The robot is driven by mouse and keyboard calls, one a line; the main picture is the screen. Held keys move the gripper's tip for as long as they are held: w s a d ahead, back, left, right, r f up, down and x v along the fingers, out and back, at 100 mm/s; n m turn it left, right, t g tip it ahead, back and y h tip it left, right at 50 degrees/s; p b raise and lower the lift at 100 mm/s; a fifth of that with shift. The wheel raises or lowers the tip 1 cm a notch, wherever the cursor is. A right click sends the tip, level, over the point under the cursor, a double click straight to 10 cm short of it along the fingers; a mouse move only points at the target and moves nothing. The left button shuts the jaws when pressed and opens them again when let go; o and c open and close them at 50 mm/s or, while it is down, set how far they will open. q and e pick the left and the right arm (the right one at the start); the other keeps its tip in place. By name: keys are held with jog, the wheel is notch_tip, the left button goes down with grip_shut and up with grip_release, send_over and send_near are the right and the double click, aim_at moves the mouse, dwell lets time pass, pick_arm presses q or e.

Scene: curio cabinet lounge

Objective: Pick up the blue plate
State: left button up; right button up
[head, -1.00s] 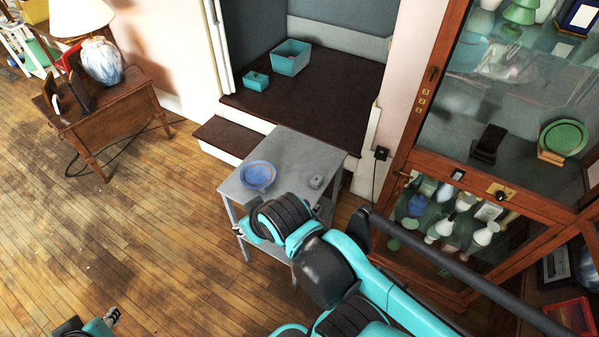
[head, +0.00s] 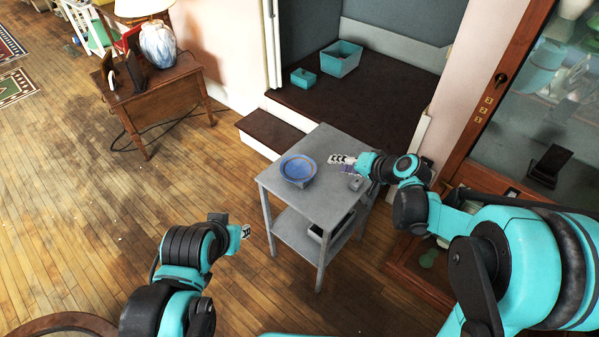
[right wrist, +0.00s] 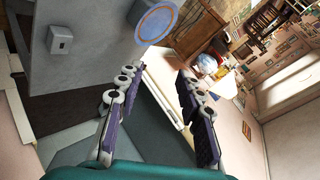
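The blue plate (head: 298,170), with a thin orange ring, sits near the left side of the grey table's (head: 325,206) top. It also shows in the right wrist view (right wrist: 157,21), at the upper middle. My right gripper (head: 334,160) is above the table, to the right of the plate and apart from it. In the right wrist view its two fingers (right wrist: 160,100) stand wide apart with nothing between them. My left gripper (head: 245,231) is over the floor, left of the table and lower in the picture; its fingers are too small to judge.
A small grey box (head: 356,183) sits on the tabletop's right side. A glass cabinet (head: 497,100) stands at the right. Teal bins (head: 341,60) rest on the dark raised platform behind. A wooden side table (head: 158,98) stands at the left. The floor between is clear.

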jog(key=w+a+f+m+y+b, duration=0.1)
jog(key=w+a+f+y, duration=0.15)
jog(key=w+f, duration=0.55)
jog(key=m+t+y+b, duration=0.1)
jog(key=t+y, duration=0.1)
send_near(314, 166)
jog(key=shift+w+a, duration=0.4)
jog(key=shift+a, duration=0.2)
jog(key=shift+w+a+f, duration=0.15)
jog(key=shift+a+f, duration=0.05)
jog(key=shift+f, duration=0.05)
jog(key=b+x, duration=0.3)
jog(key=x, duration=0.4)
jog(key=shift+w, duration=0.15)
grip_shut()
